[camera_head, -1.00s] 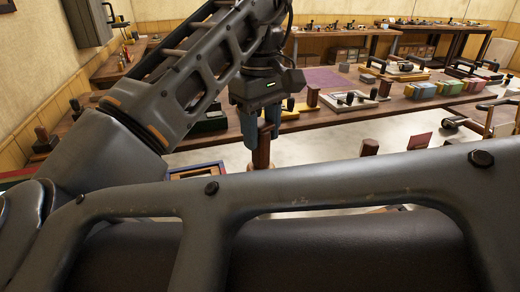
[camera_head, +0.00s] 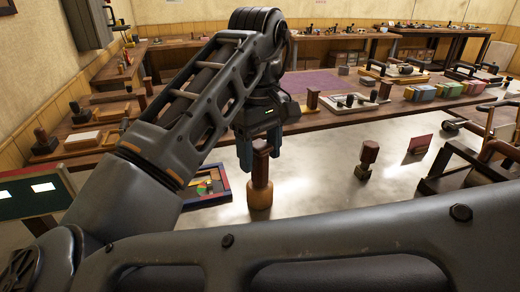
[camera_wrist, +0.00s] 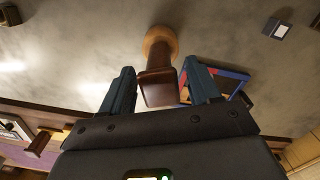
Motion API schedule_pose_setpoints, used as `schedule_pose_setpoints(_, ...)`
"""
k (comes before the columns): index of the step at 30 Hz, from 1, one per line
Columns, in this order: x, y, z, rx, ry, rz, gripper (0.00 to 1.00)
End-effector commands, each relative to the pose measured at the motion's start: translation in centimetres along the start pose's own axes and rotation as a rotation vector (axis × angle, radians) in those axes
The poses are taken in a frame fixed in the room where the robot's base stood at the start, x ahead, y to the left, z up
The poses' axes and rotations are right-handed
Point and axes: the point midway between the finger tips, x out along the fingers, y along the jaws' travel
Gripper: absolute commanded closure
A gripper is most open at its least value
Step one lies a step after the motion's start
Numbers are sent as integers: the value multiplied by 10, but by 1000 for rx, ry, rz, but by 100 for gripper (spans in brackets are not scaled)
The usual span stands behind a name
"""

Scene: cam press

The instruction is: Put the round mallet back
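The round mallet (camera_head: 261,196) stands upright on the pale, shiny tabletop, with its lighter round wooden head at the bottom and its dark brown handle pointing up. In the wrist view the handle's square end (camera_wrist: 159,91) is nearest, and the round head (camera_wrist: 160,40) is farther off. My gripper (camera_head: 259,160) is above the mallet, pointing down, with a finger on each side of the handle's upper part. In the wrist view the fingers (camera_wrist: 160,75) look apart, with narrow gaps beside the handle. Contact with the handle is not clear. The mallet's resting place cannot be made out.
A framed tray with coloured pieces (camera_head: 221,187) lies just left of the mallet. A long bench (camera_head: 330,119) with many tools runs behind. Tabletop between mallet and block is clear.

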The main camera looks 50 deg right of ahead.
Motion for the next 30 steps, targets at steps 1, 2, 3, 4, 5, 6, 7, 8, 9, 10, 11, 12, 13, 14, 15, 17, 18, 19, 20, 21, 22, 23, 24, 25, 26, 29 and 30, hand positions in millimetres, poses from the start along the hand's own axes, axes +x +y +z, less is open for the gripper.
schedule_pose_setpoints(1,0,0,0,0,0,0,33)
schedule_pose_setpoints(2,0,0,0,0,0,0,32)
schedule_pose_setpoints(3,0,0,0,0,0,0,32)
schedule_pose_setpoints(4,0,0,0,0,0,0,32)
schedule_pose_setpoints(5,0,0,0,0,0,0,32)
schedule_pose_setpoints(6,0,0,0,0,0,0,32)
schedule_pose_setpoints(7,0,0,0,0,0,0,32)
schedule_pose_setpoints(8,0,0,0,0,0,0,32)
schedule_pose_setpoints(9,-1,0,0,0,0,0,32)
schedule_pose_setpoints(10,-2,0,0,1,1,0,32)
schedule_pose_setpoints(11,-4,0,0,1,1,-1,32)
schedule_pose_setpoints(12,-8,0,0,1,2,-1,32)
schedule_pose_setpoints(13,-12,0,-1,1,3,-2,32)
schedule_pose_setpoints(14,-16,0,-1,1,3,-2,32)
schedule_pose_setpoints(15,-22,0,0,1,3,-2,32)
schedule_pose_setpoints(17,-34,0,-1,1,4,-3,32)
schedule_pose_setpoints(18,-42,0,-1,2,5,-2,32)
schedule_pose_setpoints(19,-49,0,-1,2,4,-3,32)
schedule_pose_setpoints(20,-55,0,-1,1,5,-3,32)
schedule_pose_setpoints(21,-64,0,-1,0,4,-3,32)
schedule_pose_setpoints(22,-70,0,-1,0,5,-3,32)
schedule_pose_setpoints(23,-76,0,-1,1,3,-2,32)
schedule_pose_setpoints(24,-83,0,-1,0,4,-3,32)
schedule_pose_setpoints(25,-89,0,-1,1,3,-2,32)
schedule_pose_setpoints(26,-94,0,-1,0,4,-2,32)
schedule_pose_setpoints(29,-108,0,-1,0,3,-2,32)
schedule_pose_setpoints(30,-112,0,0,0,2,-1,32)
